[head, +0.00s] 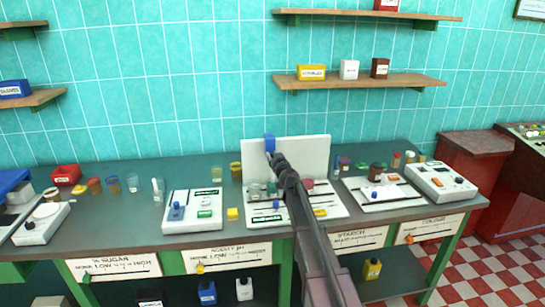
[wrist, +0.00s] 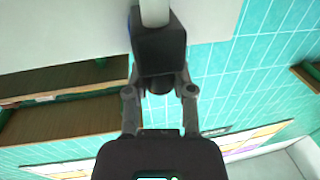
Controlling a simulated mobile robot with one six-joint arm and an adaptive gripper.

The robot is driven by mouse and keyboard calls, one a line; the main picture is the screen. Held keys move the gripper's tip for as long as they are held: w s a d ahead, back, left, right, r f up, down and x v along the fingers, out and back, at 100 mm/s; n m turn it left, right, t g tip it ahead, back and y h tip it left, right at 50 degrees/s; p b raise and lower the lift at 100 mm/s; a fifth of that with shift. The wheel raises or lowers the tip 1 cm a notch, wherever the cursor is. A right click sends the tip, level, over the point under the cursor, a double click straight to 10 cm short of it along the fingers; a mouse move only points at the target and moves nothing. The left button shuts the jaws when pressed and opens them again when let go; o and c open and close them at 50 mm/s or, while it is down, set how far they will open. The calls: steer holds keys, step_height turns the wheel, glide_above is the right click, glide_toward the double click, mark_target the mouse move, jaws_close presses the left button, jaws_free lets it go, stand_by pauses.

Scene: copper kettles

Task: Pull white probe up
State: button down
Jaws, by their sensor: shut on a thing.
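My gripper (head: 270,155) is raised in front of the upright white panel, above the bench. Its fingers, also in the wrist view (wrist: 159,85), are closed on the dark blue block of the white probe (wrist: 154,12). The probe's white stem runs out of the top of the wrist picture. In the head view the blue block (head: 269,142) shows at the gripper's tip. The white stem cannot be made out there against the white panel (head: 305,152).
Below stands a white tray (head: 335,210) with several small items, partly hidden by my arm. A meter with a blue part (head: 192,210) stands to its left, and a white stick (head: 155,186) farther left. Wooden shelves (head: 360,81) hang above the bench on the right.

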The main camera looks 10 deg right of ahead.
steer(key=shift+r+p, duration=1.7)
steer(key=shift+r, duration=0.35)
steer(key=shift+c, duration=2.2)
jaws_free()
steer(key=shift+f, duration=0.1)
steer(key=s+d, duration=0.2)
steer(key=s, duration=0.9)
steer(key=shift+s, duration=0.4)
